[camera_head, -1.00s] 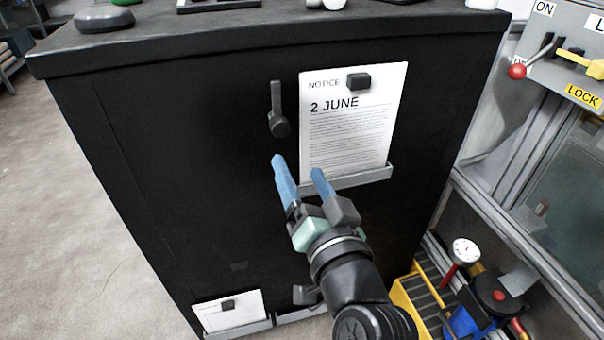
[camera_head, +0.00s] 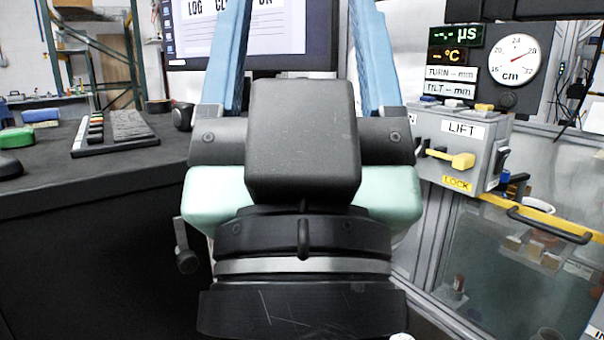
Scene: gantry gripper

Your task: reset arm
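My gripper (camera_head: 302,45) fills the middle of the head view, raised close in front of the camera. Its two blue fingers point up and stand wide apart. Nothing shows between them except the monitor (camera_head: 320,62) behind, so it is open and empty. The black palm and pale green housing hide much of the scene behind. The fingertips run out of the top of the picture.
A black cabinet (camera_head: 90,225) stands at left, with a keyboard (camera_head: 118,130) on top and a dark lever handle (camera_head: 184,245) on its side. At right are a grey LIFT control box (camera_head: 462,140), a round gauge (camera_head: 515,58) and a glass-fronted enclosure (camera_head: 510,265) with a yellow bar.

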